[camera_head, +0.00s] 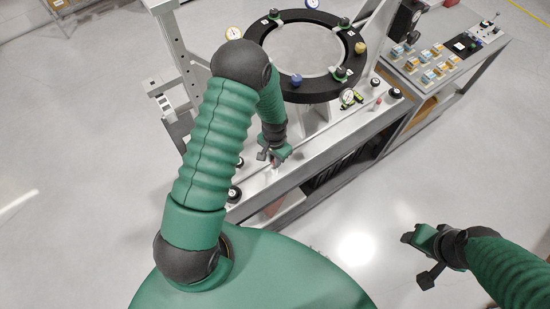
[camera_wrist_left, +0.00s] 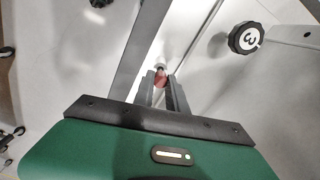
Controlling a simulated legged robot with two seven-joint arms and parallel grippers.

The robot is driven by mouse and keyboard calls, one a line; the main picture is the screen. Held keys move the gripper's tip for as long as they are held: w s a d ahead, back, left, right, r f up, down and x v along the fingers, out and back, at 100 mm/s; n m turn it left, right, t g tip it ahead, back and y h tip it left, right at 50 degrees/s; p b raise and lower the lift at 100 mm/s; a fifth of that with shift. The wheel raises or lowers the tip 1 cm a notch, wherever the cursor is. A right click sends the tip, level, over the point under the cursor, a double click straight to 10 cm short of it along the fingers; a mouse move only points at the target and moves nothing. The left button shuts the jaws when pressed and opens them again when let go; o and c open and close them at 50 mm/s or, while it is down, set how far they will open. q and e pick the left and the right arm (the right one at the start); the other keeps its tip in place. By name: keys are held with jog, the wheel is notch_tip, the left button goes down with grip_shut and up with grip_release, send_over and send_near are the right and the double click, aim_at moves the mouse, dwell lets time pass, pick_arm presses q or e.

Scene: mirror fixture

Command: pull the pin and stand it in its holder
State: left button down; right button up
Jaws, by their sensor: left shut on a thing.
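The pin shows a red part (camera_wrist_left: 160,80) with a short pale metal part beyond it in the left wrist view. My left gripper (camera_wrist_left: 163,91) is shut on the red part, one finger on each side. In the head view my left gripper (camera_head: 277,162) is low over the front of the metal fixture bench, with a bit of the red pin (camera_head: 275,163) at its fingertips. I cannot tell whether the pin sits in a hole or is clear of it. I cannot make out the holder for certain. My right gripper (camera_head: 407,238) hangs over open floor, its fingers too small to judge.
A black ring (camera_head: 258,30) with clamps surrounds a grey disc on the bench (camera_head: 345,140). Black knobs line the bench, one marked 3 (camera_wrist_left: 245,38). A small red-topped part (camera_head: 378,101) and a gauge (camera_head: 347,97) stand to the right. A side cart (camera_head: 455,50) carries small boxes.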

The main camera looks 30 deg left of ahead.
pick_arm(q)
jog(key=shift+f+b, duration=1.1)
jog(key=shift+f, duration=0.45)
jog(key=c, duration=1.3)
grip_release()
jog(key=shift+r, duration=0.1)
notch_tip(320, 180, up, 17)
jog(key=shift+f+b, duration=0.15)
jog(key=shift+b, duration=0.8)
